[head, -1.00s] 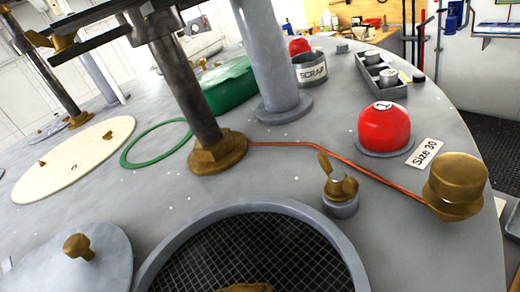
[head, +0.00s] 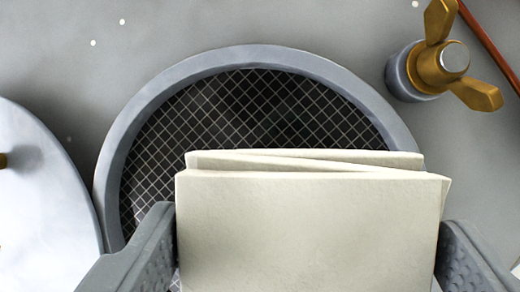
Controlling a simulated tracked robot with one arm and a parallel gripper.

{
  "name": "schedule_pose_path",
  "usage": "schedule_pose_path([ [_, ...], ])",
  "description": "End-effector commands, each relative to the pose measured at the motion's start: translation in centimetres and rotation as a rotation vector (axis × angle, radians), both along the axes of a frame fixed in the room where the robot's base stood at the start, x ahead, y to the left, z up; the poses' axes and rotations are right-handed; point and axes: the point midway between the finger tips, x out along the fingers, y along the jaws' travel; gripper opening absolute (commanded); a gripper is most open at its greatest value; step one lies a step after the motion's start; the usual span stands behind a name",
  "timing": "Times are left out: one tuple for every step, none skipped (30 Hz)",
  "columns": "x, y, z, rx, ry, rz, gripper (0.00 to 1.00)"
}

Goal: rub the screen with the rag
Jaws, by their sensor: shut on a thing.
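The screen (head: 170,140) is a dark wire mesh set inside a raised round grey rim (head: 135,110) on the deck. The rag (head: 310,235) is a folded cream cloth. My gripper (head: 305,255) is shut on the rag, one finger at each side of it. The rag is over the near part of the screen and hides it. I cannot tell whether the rag touches the mesh.
A brass wing nut (head: 445,62) on a grey boss stands right of the rim. A copper pipe (head: 490,45) runs at the upper right corner. A round pale grey lid (head: 35,200) lies close on the left. The deck (head: 230,25) beyond the rim is clear.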

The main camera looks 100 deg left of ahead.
Motion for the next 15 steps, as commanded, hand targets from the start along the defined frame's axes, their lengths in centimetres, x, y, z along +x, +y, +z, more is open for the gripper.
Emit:
schedule_pose_path([
  [0.0,0.0,-0.2,0.0,0.001,0.0,0.63],
  [0.0,0.0,-0.4,0.0,0.001,0.0,0.63],
  [0.0,0.0,-0.6,0.0,0.002,0.0,0.63],
  [0.0,0.0,-0.8,0.0,0.002,-0.001,0.63],
  [0.0,0.0,-1.1,0.001,0.003,-0.001,0.63],
  [0.0,-0.1,-1.4,0.0,0.003,-0.002,0.63],
  [0.0,-0.1,-1.6,0.0,0.003,-0.002,0.63],
  [0.0,-0.1,-1.9,0.0,0.003,-0.002,0.63],
  [0.0,-0.1,-2.3,0.0,0.002,-0.001,0.63],
  [0.0,-0.1,-2.5,0.0,0.001,-0.001,0.63],
  [0.0,-0.1,-2.8,0.0,0.0,-0.001,0.63],
  [0.1,-0.1,-3.1,0.0,-0.001,-0.001,0.63],
  [0.1,-0.1,-3.4,0.0,-0.001,-0.001,0.63],
  [0.1,-0.1,-3.6,0.0,-0.001,-0.001,0.63],
  [0.1,-0.1,-4.0,0.0,0.0,-0.001,0.63],
])
